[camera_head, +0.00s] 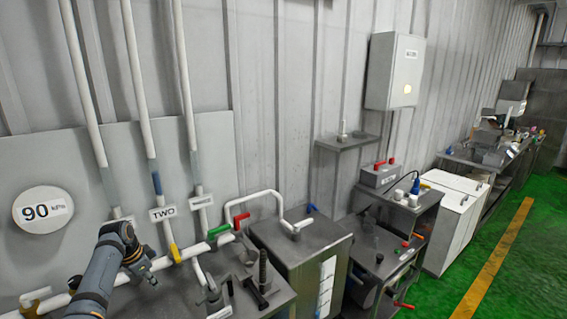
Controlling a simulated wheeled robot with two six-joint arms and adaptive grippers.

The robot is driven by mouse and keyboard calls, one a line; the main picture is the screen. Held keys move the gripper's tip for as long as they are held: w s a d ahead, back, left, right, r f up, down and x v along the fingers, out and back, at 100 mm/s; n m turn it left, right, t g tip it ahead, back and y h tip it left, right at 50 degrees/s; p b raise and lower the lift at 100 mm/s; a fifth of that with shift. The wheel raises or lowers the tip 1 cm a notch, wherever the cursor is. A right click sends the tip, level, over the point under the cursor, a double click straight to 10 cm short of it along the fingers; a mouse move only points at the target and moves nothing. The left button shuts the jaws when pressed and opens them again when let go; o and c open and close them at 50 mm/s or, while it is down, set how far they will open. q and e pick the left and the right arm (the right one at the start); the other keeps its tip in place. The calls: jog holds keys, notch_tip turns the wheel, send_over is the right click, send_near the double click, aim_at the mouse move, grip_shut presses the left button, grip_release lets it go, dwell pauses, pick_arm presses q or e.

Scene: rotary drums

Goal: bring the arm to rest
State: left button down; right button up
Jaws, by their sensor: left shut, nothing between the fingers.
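My left arm (100,270) comes in from the lower left and bends at a joint near the pipes. My left gripper (146,275) is small and dark at its end, pointing down to the right. It is shut and empty, in front of the white pipes. From this angle I cannot tell how far it is from them. My right gripper is not in view.
White pipes (190,250) with a yellow handle (175,253) and a green handle (219,231) run beside the gripper. A round 90 sign (43,210) is on the panel. A grey tank (300,250) stands to the right. Green floor (535,260) is open at far right.

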pick_arm(q)
jog(key=s+d+f+n+y, duration=0.1)
jog(key=s+d+f, duration=0.45)
jog(key=s, duration=0.35)
jog(key=s+d+f+n+y, duration=0.1)
jog(key=s+d+f, duration=0.45)
jog(key=s, duration=0.25)
jog(key=s+d+r+n+t, duration=0.1)
jog(key=s+d+r+n, duration=0.15)
jog(key=s, duration=0.65)
jog(key=s+d+r+n, duration=0.2)
jog(key=s+d+r, duration=0.1)
jog(key=s, duration=0.6)
jog(key=s+a+f+g+b, duration=0.2)
jog(key=f+b, duration=0.5)
jog(key=f, duration=2.6)
jog(key=s+a+f+b, duration=0.2)
jog(key=s+f+b, duration=0.2)
jog(key=s+f, duration=1.4)
notch_tip(320, 180, down, 4)
jog(key=shift+s+r+n+b, duration=0.2)
jog(key=shift+n+b, duration=0.1)
jog(key=shift+n, duration=0.15)
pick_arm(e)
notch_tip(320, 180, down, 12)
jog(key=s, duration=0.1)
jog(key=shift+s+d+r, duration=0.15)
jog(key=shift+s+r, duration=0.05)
